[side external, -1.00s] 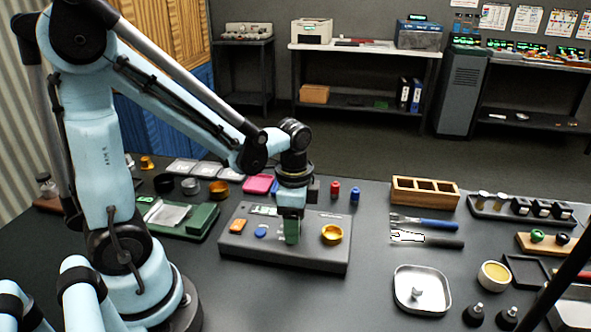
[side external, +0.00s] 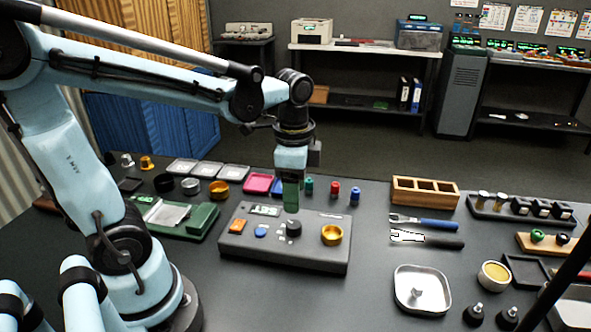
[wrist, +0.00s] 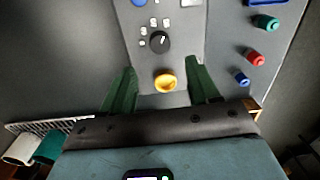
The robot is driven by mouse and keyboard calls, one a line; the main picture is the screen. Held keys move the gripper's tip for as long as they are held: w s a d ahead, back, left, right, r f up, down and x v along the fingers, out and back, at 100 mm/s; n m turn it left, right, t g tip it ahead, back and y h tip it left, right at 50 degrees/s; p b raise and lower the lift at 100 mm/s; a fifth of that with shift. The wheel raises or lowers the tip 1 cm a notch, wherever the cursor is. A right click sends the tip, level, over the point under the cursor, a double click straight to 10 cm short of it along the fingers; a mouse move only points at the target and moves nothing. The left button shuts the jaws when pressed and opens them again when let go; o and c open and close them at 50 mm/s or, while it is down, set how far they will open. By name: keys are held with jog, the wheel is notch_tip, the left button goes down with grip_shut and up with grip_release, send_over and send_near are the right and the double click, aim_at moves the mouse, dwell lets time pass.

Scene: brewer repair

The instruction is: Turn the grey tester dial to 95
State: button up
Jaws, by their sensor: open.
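Green, red and blue knobbed pieces (side external: 333,190) stand behind the tester. A green case (side external: 180,220) lies to its left. A wooden box (side external: 425,191), a blue-handled tool (side external: 437,225) and a metal tray (side external: 422,288) lie to its right. Bare bench lies in front.

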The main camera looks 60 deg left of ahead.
jog(key=shift+r, duration=1.9)
jog(key=d+f+n+t, duration=0.1)
jog(key=n+t, duration=0.3)
jog(key=n, duration=0.1)
jog(key=s+d+f+n+t, duration=0.1)
jog(key=n+t, duration=0.1)
jog(key=n, duration=0.1)
jog(key=shift+d+f+t, duration=0.3)
jog(key=shift+f+t, duration=0.05)
jog(key=shift+t, duration=0.05)
